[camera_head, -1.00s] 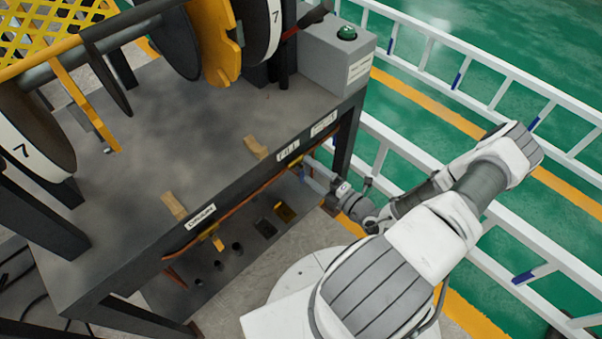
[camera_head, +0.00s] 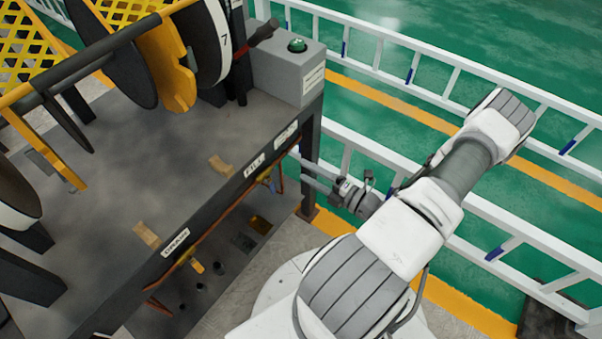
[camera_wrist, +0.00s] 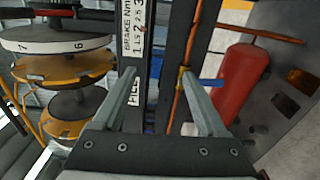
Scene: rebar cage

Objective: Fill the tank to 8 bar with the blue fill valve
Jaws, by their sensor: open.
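The blue valve handle (camera_wrist: 212,83) shows in the wrist view, beside my right finger, by a brass fitting (camera_wrist: 183,78) on a copper pipe. Part of it is hidden behind the finger; I cannot tell whether they touch. My gripper (camera_wrist: 158,76) is open and empty, its fingers on either side of the dark bench edge. A red tank (camera_wrist: 240,82) lies to the right of the handle. In the head view my gripper (camera_head: 308,172) is beside the bench front, right of the FILL label (camera_head: 255,167). No pressure gauge reading is visible.
The dark bench (camera_head: 130,180) carries large discs and a grey box with a green button (camera_head: 297,46). A white railing (camera_head: 350,150) runs close behind my arm.

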